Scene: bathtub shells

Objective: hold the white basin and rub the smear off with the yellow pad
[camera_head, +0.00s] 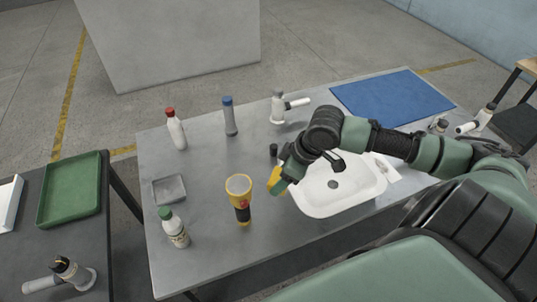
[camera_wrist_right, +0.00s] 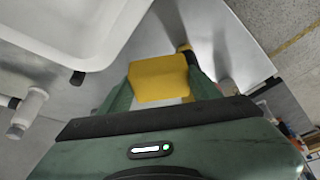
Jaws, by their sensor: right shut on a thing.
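The white basin (camera_head: 350,205) sits on the grey metal table, partly covered by my right arm. A dark round spot, probably its drain, shows inside it; I cannot make out a smear. My right gripper (camera_head: 279,183) is beside the basin's left end, shut on the yellow pad (camera_head: 273,177). In the right wrist view the yellow pad (camera_wrist_right: 158,78) sits between the green fingers, and the white basin (camera_wrist_right: 85,58) is at the upper left, apart from the pad. My left gripper is not in view.
A yellow-black flashlight (camera_head: 242,212) stands just left of the pad. Several bottles, including a red-capped one (camera_head: 176,130) and a green-capped one (camera_head: 174,230), stand further left. A grey square dish (camera_head: 169,190) lies near the left edge. A blue mat (camera_head: 392,97) lies behind the basin.

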